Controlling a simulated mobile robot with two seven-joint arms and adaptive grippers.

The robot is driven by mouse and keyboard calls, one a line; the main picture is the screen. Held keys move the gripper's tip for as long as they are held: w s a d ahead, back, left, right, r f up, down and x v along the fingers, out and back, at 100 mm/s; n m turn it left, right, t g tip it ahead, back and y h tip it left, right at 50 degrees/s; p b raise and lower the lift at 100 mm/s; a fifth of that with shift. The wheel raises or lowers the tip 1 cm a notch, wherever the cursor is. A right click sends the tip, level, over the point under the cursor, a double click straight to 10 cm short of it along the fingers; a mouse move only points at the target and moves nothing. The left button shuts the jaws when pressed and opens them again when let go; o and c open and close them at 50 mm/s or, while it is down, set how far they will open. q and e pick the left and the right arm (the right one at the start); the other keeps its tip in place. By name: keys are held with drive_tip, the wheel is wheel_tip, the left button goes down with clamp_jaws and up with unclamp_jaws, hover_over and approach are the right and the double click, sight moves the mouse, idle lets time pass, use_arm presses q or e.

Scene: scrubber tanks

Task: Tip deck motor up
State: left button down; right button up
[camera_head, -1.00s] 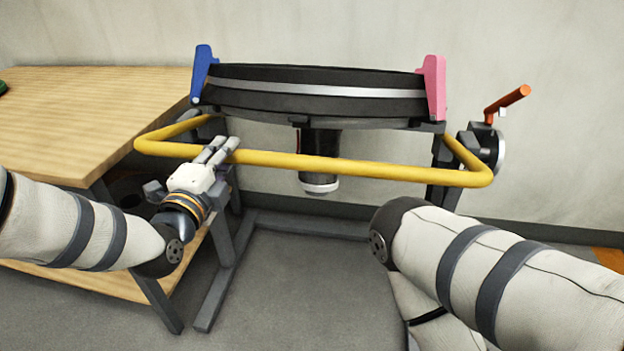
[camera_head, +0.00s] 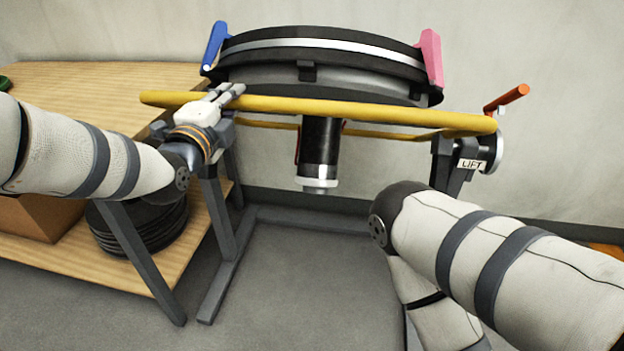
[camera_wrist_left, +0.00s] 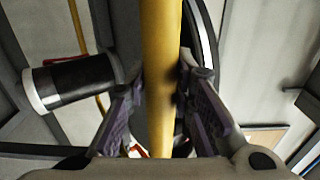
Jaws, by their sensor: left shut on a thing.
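The deck (camera_head: 320,62) is a round black disc with a silver band, seen tilted, with its near underside showing. Its motor (camera_head: 320,148) is a black cylinder with a pale end cap hanging below; it also shows in the left wrist view (camera_wrist_left: 75,80). A yellow bar (camera_head: 340,108) forms a frame around the deck. My left gripper (camera_head: 228,92) is shut on the bar near its left end; in the left wrist view the bar (camera_wrist_left: 160,75) runs between the fingers. My right arm is at lower right, and its gripper is out of view.
A blue bracket (camera_head: 215,45) and a pink bracket (camera_head: 431,57) sit on the deck's rim. An orange-handled lever (camera_head: 508,98) and a LIFT label (camera_head: 472,164) are at the right. A wooden bench (camera_head: 90,85) stands left. Floor below the motor is clear.

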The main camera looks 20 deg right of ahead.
sight(249, 47)
use_arm(q)
drive_tip(key=shift+w+d+r, duration=0.4)
drive_tip(key=shift+w+r, duration=0.2)
drive_tip(key=shift+r, duration=0.2)
drive_tip(key=shift+w+d+r, duration=0.35)
drive_tip(key=shift+w+r, duration=0.2)
drive_tip(key=shift+r, duration=0.25)
use_arm(e)
drive_tip(key=shift+s+f, duration=0.15)
drive_tip(key=shift+f, duration=0.1)
use_arm(q)
drive_tip(key=shift+b, duration=0.3)
use_arm(e)
drive_tip(key=shift+f, duration=0.1)
use_arm(q)
drive_tip(key=w+d+r+b, duration=0.2)
drive_tip(key=w+b, duration=0.1)
drive_tip(key=w+d+r+b, duration=0.1)
drive_tip(key=shift+w+r+b, duration=0.2)
drive_tip(key=shift+b, duration=0.2)
drive_tip(key=shift+w+d+r, duration=0.1)
drive_tip(key=shift+r, duration=0.35)
use_arm(e)
drive_tip(key=shift+g, duration=0.5)
drive_tip(key=x, duration=0.5)
use_arm(q)
drive_tip(key=shift+r, duration=0.15)
